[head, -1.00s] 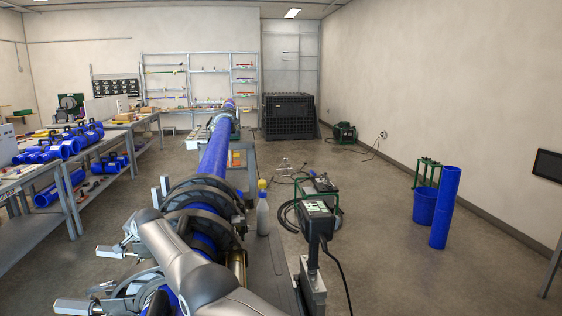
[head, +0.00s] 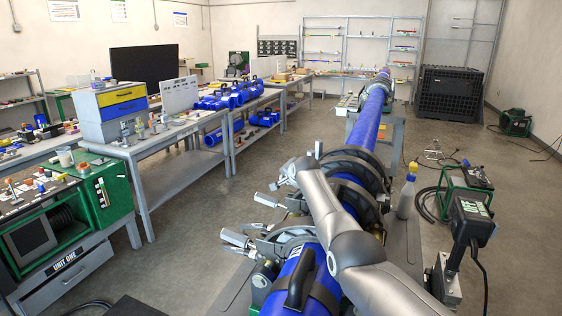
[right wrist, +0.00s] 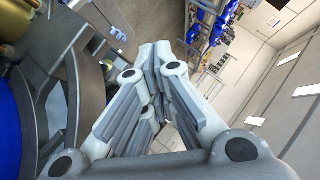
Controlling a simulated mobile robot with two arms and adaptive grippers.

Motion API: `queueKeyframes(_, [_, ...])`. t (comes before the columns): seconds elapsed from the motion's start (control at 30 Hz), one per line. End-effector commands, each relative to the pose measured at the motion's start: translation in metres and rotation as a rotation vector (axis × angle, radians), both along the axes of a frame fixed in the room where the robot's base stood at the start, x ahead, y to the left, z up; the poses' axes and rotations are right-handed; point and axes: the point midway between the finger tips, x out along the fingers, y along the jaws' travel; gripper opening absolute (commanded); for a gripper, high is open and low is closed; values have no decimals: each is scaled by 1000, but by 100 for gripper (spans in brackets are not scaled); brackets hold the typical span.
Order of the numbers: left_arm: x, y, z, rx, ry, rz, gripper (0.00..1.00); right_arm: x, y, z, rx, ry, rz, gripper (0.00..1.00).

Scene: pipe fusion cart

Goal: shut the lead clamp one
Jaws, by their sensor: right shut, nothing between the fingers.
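A long blue pipe (head: 367,128) runs away from me through the dark clamp rings (head: 376,190) of the fusion machine. Silver clamp levers (head: 268,200) stick out on the left of the rings; another lever (head: 237,238) lies nearer me. No readable label shows which is lead clamp one. My right arm crosses over the pipe from the lower right. My right gripper (head: 287,172) is at the left side of the farther rings, its tips small here. The right wrist view shows the gripper (right wrist: 160,62) shut and empty, with a grey ring (right wrist: 45,95) to its left. My left gripper is out of view.
A black-handled blue section (head: 297,285) lies nearest me. A spray bottle (head: 407,190) and a control box on a post (head: 471,220) stand right of the pipe. Workbenches (head: 165,150) and a green unit (head: 105,195) line the left, with open floor between them and the machine.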

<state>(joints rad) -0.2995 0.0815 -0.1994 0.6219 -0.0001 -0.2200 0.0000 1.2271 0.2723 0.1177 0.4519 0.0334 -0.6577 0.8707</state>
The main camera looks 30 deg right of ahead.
Motion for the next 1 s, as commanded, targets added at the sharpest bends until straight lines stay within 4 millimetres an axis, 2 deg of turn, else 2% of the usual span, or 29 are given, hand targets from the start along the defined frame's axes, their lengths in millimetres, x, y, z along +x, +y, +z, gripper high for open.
queueKeyframes(0.27, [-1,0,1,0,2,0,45,-11,11,11,0,-1,1,0])
queueKeyframes(0.8, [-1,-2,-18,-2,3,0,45,-38,45,54,1,-1,0,0])
queueKeyframes(1.0, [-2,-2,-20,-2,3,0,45,-44,50,62,2,1,-1,0])
